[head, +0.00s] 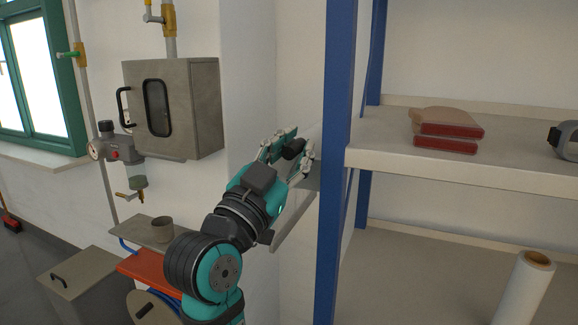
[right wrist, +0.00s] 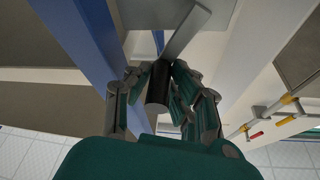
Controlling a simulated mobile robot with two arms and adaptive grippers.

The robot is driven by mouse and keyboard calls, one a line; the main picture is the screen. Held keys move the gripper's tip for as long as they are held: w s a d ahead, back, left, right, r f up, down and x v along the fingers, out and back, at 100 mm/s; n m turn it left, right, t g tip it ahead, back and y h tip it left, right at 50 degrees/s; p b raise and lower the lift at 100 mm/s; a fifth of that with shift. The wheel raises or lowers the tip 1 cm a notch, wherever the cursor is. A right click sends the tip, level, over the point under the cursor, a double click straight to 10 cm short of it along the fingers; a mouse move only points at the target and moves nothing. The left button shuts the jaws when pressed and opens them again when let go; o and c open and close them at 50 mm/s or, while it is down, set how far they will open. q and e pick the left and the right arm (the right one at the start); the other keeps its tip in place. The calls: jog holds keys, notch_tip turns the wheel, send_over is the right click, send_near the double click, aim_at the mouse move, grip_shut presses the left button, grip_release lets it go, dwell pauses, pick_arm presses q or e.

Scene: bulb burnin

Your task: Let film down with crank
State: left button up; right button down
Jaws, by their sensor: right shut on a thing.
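My right gripper (head: 286,150) reaches up beside the blue shelf post and is shut on a black cylindrical crank handle (head: 293,149). In the right wrist view the handle (right wrist: 158,86) sits between the fingers of the gripper (right wrist: 160,88), and a flat grey crank arm (right wrist: 187,32) runs up from it. A pale grey sheet or panel (head: 294,225) shows behind my wrist next to the post; I cannot tell if it is the film. The crank's mounting is mostly hidden. My left gripper is not in view.
The blue post (head: 337,150) stands close to the right of my gripper. The shelf (head: 400,155) holds red-edged items (head: 447,130); a white roll (head: 528,285) stands below. A grey wall cabinet (head: 190,110), a gauge (head: 97,150) and an orange-red surface (head: 150,270) are at left.

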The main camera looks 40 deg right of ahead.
jog(key=shift+d+f, duration=0.1)
jog(key=shift+f, duration=0.1)
jog(key=c, duration=1.2)
grip_release()
jog(key=shift+s, duration=0.1)
jog(key=shift+o, duration=0.2)
jog(key=shift+r, duration=0.1)
notch_tip(320, 180, up, 10)
jog(key=shift+c, duration=0.3)
